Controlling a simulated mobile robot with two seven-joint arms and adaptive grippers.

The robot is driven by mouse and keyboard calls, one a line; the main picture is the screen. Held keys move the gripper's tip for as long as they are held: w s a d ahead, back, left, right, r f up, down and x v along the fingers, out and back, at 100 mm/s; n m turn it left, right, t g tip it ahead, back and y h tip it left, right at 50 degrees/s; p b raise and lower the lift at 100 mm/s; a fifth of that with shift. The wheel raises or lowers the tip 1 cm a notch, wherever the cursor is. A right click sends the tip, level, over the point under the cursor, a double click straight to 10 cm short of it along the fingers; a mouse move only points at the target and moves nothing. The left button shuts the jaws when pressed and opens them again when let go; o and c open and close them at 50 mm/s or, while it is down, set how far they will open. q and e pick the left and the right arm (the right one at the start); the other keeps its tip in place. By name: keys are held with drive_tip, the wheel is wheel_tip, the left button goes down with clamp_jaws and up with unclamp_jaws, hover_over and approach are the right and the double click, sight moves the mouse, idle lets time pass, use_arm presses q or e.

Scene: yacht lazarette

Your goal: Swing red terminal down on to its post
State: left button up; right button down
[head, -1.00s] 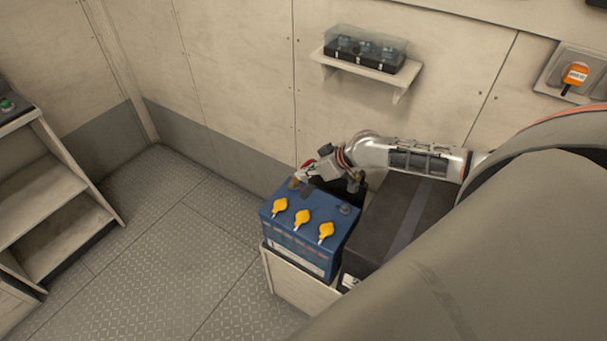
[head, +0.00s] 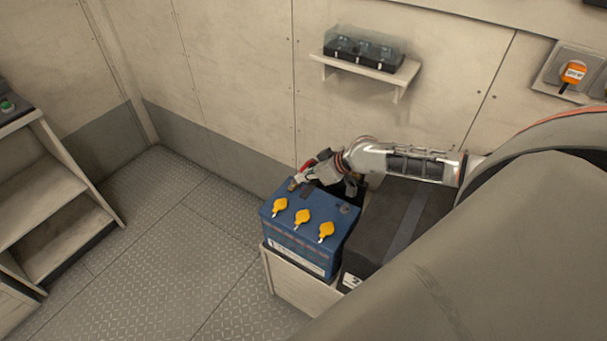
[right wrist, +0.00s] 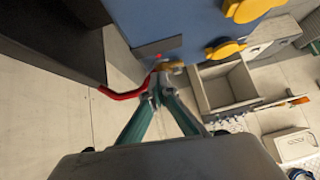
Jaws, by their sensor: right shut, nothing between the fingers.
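The blue battery (head: 292,238) stands in a pale tray, with yellow caps on its top. A brass-coloured post (right wrist: 173,65) shows at the battery's edge in the right wrist view, beside a small red mark. The red terminal lead (right wrist: 122,95) curves in from the left and ends at my right fingertips. Red also shows behind the gripper in the head view (head: 311,164). My right gripper (head: 298,181) is shut and empty at the battery's back left corner, its tips (right wrist: 157,82) close to the post. The fingers partly hide the terminal's end; I cannot tell whether it touches the post. My left gripper is out of view.
A dark box (head: 405,215) with a grey strap stands right of the battery, under my right arm. A wall shelf (head: 368,67) holds a clear-covered fuse box. Steps (head: 60,205) stand at the left. The floor between is clear.

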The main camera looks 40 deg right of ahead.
drive_tip(key=shift+s+a+r+p, duration=0.2)
drive_tip(key=shift+s+r+p, duration=0.05)
drive_tip(key=shift+p, duration=0.5)
drive_tip(key=r, duration=0.1)
drive_tip(key=r+p, duration=0.1)
drive_tip(key=p, duration=0.1)
drive_tip(key=shift+w+d+r, duration=0.2)
drive_tip(key=shift+w+r, duration=0.05)
drive_tip(key=shift+r, duration=0.15)
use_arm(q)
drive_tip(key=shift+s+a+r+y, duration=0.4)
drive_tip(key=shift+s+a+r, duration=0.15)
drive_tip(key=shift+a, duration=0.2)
use_arm(e)
drive_tip(key=v, duration=1)
drive_tip(key=shift+a+r, duration=0.3)
drive_tip(key=shift+r, duration=0.15)
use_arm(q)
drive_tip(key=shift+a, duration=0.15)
use_arm(e)
drive_tip(key=shift+s, duration=0.1)
